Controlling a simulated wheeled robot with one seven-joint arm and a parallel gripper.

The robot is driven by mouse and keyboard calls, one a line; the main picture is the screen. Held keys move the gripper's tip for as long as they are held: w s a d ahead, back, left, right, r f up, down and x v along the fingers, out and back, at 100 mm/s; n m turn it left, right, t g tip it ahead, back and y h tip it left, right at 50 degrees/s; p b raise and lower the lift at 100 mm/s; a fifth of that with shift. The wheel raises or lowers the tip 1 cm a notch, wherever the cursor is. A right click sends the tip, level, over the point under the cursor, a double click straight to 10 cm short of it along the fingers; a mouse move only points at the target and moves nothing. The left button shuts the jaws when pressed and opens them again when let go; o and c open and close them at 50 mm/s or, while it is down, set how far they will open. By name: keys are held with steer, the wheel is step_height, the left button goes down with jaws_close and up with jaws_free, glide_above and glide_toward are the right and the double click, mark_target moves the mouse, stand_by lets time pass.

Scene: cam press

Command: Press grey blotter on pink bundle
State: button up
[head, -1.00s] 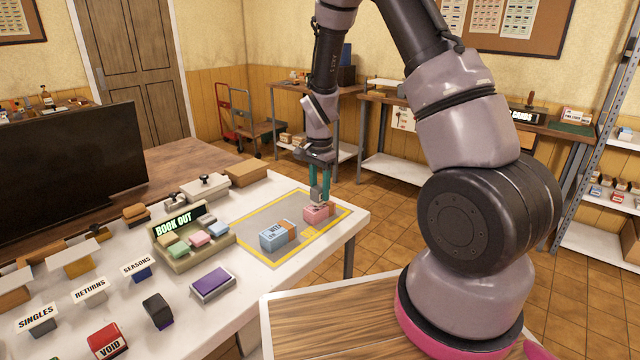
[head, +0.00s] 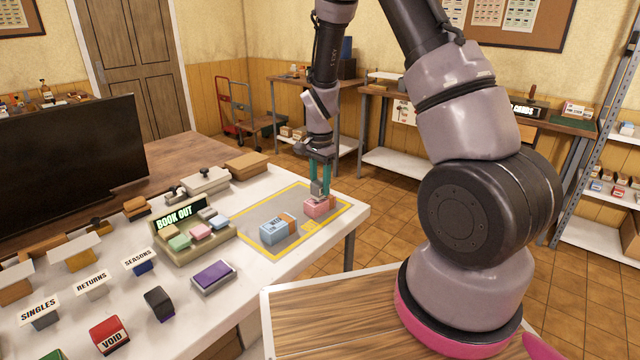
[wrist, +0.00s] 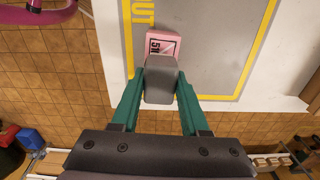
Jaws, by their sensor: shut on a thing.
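The pink bundle (head: 318,207) lies on the grey mat at the table's far right corner. In the wrist view its pink end (wrist: 158,42) shows a dark printed label; the rest is hidden behind the blotter. My gripper (head: 320,188) is shut on the grey blotter (wrist: 160,80), with a green finger on each side of it. The blotter (head: 317,187) is right over the bundle, at or very near its top; I cannot tell whether they touch.
The grey mat (head: 258,222) has a yellow border and also holds a blue bundle (head: 277,229) left of the pink one. A rack (head: 187,236) of coloured blocks under a "BOOK OUT" sign stands further left. A purple pad (head: 213,277) lies in front.

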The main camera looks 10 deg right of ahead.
steer(key=shift+f, duration=0.45)
stand_by(1.1)
steer(key=shift+r, duration=3.55)
steer(key=shift+a, duration=0.1)
